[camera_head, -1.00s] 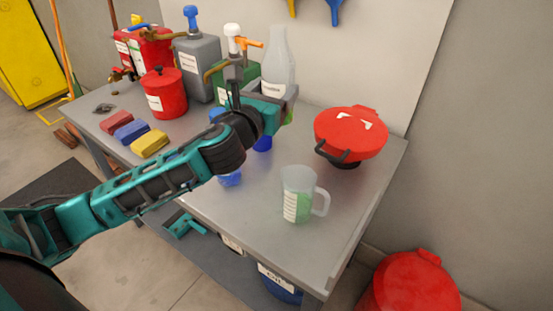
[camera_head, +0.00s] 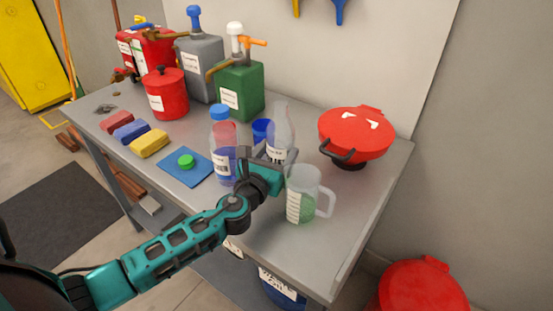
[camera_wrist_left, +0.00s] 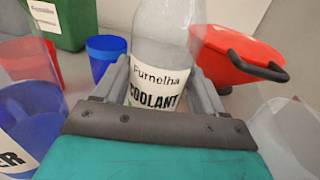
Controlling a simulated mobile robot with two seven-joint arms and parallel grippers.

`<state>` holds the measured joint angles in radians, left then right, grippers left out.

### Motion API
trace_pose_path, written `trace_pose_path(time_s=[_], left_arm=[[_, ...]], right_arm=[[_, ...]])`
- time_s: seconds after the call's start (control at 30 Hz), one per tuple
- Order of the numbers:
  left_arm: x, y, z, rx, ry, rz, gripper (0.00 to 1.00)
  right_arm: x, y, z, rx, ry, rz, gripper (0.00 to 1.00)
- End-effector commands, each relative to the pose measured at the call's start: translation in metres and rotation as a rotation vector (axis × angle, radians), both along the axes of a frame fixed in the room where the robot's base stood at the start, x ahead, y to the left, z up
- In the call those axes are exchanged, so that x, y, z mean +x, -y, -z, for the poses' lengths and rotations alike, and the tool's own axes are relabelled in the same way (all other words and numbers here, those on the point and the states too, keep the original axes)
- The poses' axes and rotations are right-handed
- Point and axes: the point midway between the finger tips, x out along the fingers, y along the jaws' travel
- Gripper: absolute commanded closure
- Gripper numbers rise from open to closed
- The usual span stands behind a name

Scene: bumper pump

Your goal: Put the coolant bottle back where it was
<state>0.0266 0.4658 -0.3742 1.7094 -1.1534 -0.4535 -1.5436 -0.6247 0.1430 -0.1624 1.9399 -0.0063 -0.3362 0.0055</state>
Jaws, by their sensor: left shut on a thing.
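The coolant bottle (camera_head: 281,128) is clear, with a narrowing top and a white label. In the left wrist view its label (camera_wrist_left: 155,90) reads "COOLANT". My left gripper (camera_head: 276,157) is shut on its lower part and holds it roughly upright at the table, behind the measuring jug. I cannot tell whether its base touches the table. In the left wrist view the fingers of my left gripper (camera_wrist_left: 163,85) stand on both sides of the bottle. A green cap (camera_head: 186,161) lies on a blue cloth (camera_head: 184,175). My right gripper is out of view.
A clear measuring jug (camera_head: 301,190) with green liquid stands close in front. A blue-capped bottle (camera_head: 222,150) and a blue cup (camera_head: 262,130) stand to the left. A red funnel-like vessel (camera_head: 355,135) is right; a green pump can (camera_head: 240,90) is behind. The front-right tabletop is free.

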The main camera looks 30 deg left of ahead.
Motion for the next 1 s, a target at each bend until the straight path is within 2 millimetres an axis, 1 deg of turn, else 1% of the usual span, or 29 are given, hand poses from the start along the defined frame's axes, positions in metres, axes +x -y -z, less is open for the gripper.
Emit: trace_pose_path(time_s=[0.03,0.27,0.4,0.43,0.53,0.77,0.87,0.9,1.0], left_arm=[[0.0,0.0,0.002,0.0,0.002,-0.001,0.73],[0.0,0.0,0.0,0.0,0.003,0.0,0.73],[0.0,0.0,0.005,0.0,0.003,0.0,0.73],[0.0,0.0,0.005,-0.001,0.001,0.0,0.28],[0.0,0.0,0.004,0.0,0.001,0.0,0.19],[0.0,0.0,0.003,0.0,0.001,0.0,0.19],[0.0,0.0,-0.002,0.0,0.002,0.0,0.19],[-0.004,0.0,0.001,0.0,0.0,0.001,0.19],[-0.018,0.001,0.002,0.0,-0.001,0.001,0.19]], right_arm=[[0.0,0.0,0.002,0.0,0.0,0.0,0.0],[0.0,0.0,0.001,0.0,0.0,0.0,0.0],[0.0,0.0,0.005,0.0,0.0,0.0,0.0],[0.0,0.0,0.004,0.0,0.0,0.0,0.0],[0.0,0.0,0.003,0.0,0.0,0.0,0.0],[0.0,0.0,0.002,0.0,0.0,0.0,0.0],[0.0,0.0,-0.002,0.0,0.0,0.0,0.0],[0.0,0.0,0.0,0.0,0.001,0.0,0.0],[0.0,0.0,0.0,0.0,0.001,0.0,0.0]])
